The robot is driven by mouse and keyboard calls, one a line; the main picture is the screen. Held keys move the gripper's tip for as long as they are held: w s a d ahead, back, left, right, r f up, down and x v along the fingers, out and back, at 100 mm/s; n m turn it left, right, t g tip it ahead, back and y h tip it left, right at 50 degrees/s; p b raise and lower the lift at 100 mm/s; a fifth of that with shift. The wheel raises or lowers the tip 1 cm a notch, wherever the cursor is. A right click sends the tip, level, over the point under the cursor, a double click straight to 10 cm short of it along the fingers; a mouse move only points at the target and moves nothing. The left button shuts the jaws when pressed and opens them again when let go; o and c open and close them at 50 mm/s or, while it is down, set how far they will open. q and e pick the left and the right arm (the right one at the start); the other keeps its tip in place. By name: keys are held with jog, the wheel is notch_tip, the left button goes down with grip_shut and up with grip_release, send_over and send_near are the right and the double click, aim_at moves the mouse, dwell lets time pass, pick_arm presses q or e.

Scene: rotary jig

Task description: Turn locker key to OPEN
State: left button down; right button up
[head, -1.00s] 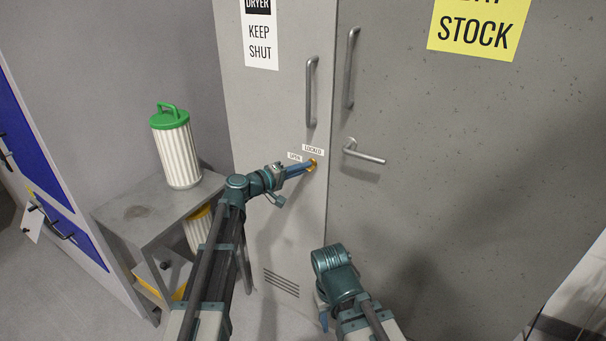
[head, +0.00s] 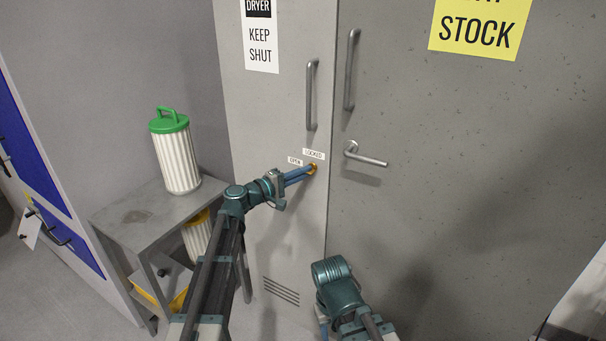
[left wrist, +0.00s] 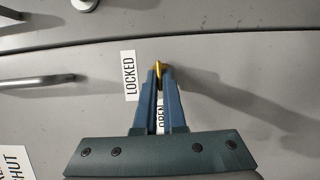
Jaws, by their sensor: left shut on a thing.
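The brass key (head: 313,169) is at the lock on the narrow grey locker door, below the door's bar handle. My left gripper (head: 308,171) reaches it from the left with its blue fingers shut on it. In the left wrist view, the brass key (left wrist: 159,68) shows at the tips of the fingers (left wrist: 160,78). The LOCKED label (head: 313,154) is just above the key, and the OPEN label (head: 295,161) is to its upper left. In the left wrist view the OPEN label (left wrist: 160,118) is partly hidden between the fingers. My right gripper (head: 322,322) hangs low; its fingers are mostly hidden.
The locker's bar handle (head: 311,95) is above the lock. A lever handle (head: 366,154) sticks out from the larger grey door at the right. A small table (head: 130,214) with a green-topped white filter canister (head: 176,152) stands to the left of my left arm.

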pick_arm(q)
jog(key=c, duration=1)
grip_release()
jog(key=shift+a, duration=0.1)
jog(key=v, duration=1.3)
jog(key=shift+s+a, duration=0.15)
jog(key=shift+a, duration=0.1)
jog(key=shift+f, duration=0.1)
